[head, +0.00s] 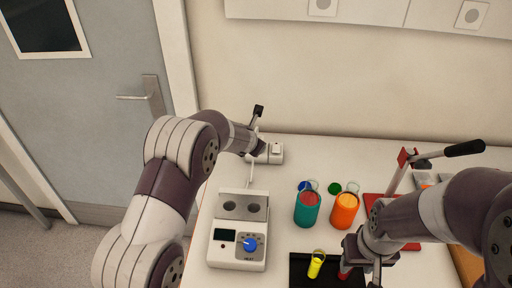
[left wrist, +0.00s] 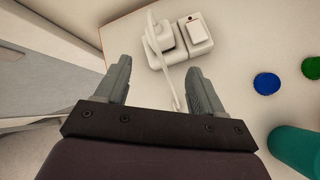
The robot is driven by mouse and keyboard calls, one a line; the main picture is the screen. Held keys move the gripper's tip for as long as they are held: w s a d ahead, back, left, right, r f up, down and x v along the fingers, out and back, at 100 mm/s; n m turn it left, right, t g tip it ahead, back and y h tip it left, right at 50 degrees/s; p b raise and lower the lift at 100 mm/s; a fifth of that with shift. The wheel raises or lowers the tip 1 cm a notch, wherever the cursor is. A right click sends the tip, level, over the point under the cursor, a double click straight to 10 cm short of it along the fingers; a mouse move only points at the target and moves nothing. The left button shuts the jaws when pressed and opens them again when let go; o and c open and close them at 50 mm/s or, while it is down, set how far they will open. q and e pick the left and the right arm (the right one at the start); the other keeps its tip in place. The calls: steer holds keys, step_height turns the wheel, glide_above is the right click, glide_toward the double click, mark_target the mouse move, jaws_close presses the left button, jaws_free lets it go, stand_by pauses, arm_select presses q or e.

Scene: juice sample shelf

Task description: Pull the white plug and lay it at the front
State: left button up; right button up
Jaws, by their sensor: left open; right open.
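The white plug (left wrist: 162,38) sits at the left part of a white socket unit (left wrist: 197,36), with a white cord (left wrist: 174,90) trailing from it. The unit also shows in the head view (head: 276,153) behind the white device. My left gripper (left wrist: 157,68) is open and empty, its fingers pointing toward the plug, which lies just beyond and between the fingertips. In the head view my left arm's end partly hides the plug. My right gripper (head: 360,275) is open over the black rack, close to a red-topped tube (head: 344,273); whether they touch is unclear.
A white device (head: 238,254) with a blue knob stands in front of the socket unit. Teal (head: 307,212) and orange (head: 344,213) cups stand mid-table. The black rack (head: 299,272) holds a yellow tube (head: 316,264). A red-based lever press (head: 402,168) is at the right.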

arm_select(q)
steer(key=w+f+n+p, duration=0.4)
steer(key=w+p, duration=0.1)
steer(key=w+d+f+n+p, duration=0.1)
steer(key=w+f+n+p, duration=0.1)
steer(key=w+p, duration=0.1)
steer(key=shift+n+y, duration=0.3)
steer(key=shift+y, duration=0.1)
steer(key=f+b, duration=0.1)
steer(key=w+f+b, duration=0.1)
steer(key=shift+a+f+b, duration=0.1)
steer(key=shift+f+b, duration=0.2)
steer(key=shift+f, duration=0.05)
steer(key=shift+w+b, duration=0.15)
steer(key=shift+b, duration=0.15)
steer(key=shift+w, duration=0.3)
steer(key=shift+s, duration=0.1)
steer(key=shift+c, duration=0.9)
steer(key=shift+r, duration=0.1)
steer(key=c, duration=0.9)
